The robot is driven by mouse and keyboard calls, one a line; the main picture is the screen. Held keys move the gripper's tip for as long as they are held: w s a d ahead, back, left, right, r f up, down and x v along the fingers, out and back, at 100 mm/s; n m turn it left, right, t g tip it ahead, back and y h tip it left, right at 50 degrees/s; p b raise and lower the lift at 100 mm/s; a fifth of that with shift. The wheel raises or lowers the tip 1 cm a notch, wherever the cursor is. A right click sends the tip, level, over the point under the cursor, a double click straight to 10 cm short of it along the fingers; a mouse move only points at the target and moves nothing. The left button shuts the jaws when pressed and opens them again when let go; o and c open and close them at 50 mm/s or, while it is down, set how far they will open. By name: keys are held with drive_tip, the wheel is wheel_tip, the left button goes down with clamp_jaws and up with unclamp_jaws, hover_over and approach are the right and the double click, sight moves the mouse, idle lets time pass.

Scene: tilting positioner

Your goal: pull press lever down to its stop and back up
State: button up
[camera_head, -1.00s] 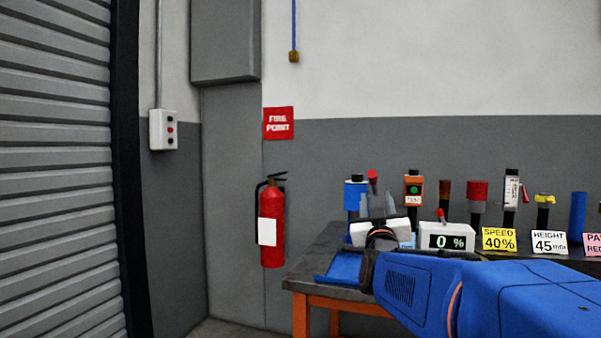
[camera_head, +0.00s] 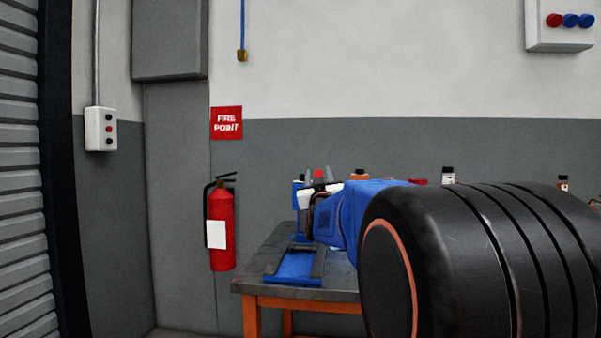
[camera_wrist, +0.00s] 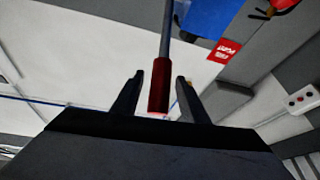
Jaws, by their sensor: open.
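The press lever shows in the wrist view as a grey rod with a red grip (camera_wrist: 158,88) at its end. My gripper (camera_wrist: 159,92) is open, with one dark finger on each side of the red grip. I cannot tell whether either finger touches it. In the head view, the red grip (camera_head: 318,174) shows small between the grey fingertips of my gripper. The press's blue base (camera_head: 292,268) sits at the left end of the bench. My arm hides much of the press.
The grey-topped bench (camera_head: 295,293) has orange legs. Behind my arm, several other items on it are mostly hidden. A red fire extinguisher (camera_head: 220,230) hangs on the wall left of the bench. A wall switch box (camera_head: 100,128) is farther left, by the roller shutter (camera_head: 22,200).

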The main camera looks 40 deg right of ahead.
drive_tip(key=shift+x, duration=1.45)
clamp_jaws()
drive_tip(key=shift+d+r, duration=0.1)
drive_tip(key=shift+r, duration=0.05)
